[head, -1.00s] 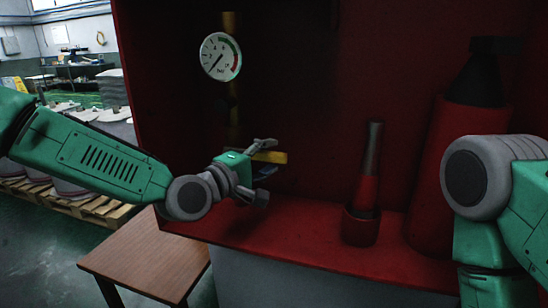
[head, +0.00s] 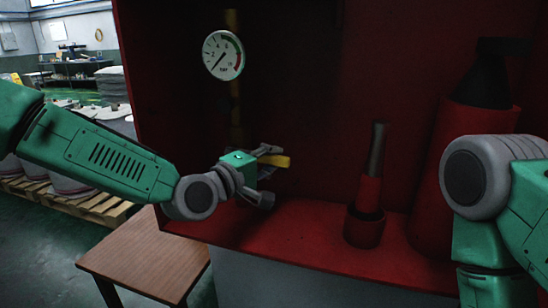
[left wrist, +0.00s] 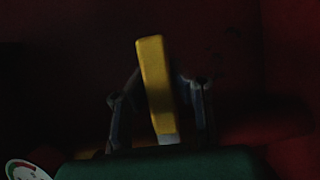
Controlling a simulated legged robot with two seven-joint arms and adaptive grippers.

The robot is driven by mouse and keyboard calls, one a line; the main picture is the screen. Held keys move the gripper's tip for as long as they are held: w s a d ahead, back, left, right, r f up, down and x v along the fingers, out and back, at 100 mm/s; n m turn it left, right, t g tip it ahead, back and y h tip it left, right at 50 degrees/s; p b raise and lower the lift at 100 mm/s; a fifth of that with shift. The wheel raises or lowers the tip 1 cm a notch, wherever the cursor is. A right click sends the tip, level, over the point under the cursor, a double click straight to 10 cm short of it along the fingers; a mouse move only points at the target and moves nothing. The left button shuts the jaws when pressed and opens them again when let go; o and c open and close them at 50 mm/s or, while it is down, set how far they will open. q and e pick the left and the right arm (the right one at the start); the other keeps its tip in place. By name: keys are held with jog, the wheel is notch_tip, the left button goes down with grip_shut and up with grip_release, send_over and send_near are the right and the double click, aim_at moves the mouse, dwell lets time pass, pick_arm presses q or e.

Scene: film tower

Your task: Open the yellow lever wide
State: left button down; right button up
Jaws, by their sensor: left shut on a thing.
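The yellow lever (head: 281,162) is a short flat bar low on the pipe below the gauge, inside the red cabinet. My left gripper (head: 270,173) reaches in from the left and is shut on the lever. In the left wrist view the lever (left wrist: 153,75) stands up, slightly tilted, between the two fingers (left wrist: 158,105), and its outer end sticks out past them. The lever's pivot is hidden or too dark to make out. My right arm shows at the right edge, but its gripper is out of view.
A round gauge (head: 223,54) is on the pipe above the lever. A red hose nozzle (head: 369,190) stands in a holder on the cabinet floor, with a red extinguisher (head: 480,120) behind to its right. A wooden table (head: 145,250) stands below left.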

pick_arm(q)
jog(key=shift+a+f+m+g+y+p, duration=0.25)
jog(key=shift+f+m+y+p, duration=0.1)
jog(key=shift+f+m, duration=0.6)
jog(key=shift+a+f+m+g+y+p, duration=0.2)
jog(key=shift+a+f+m+y+p, duration=0.15)
jog(key=shift+f+m, duration=0.55)
jog(key=shift+a+f+m+g+y+p, duration=0.25)
jog(key=shift+f+m+y, duration=0.15)
jog(key=shift+f+m, duration=0.55)
jog(key=shift+f, duration=0.1)
jog(key=c, duration=1.6)
grip_release()
jog(key=shift+c, duration=0.2)
jog(key=shift+o, duration=1.4)
jog(key=shift+s+a+r, duration=0.1)
jog(key=shift+s+r, duration=0.1)
jog(key=v, duration=1.2)
jog(key=shift+a, duration=0.3)
jog(key=shift+s+d, duration=0.1)
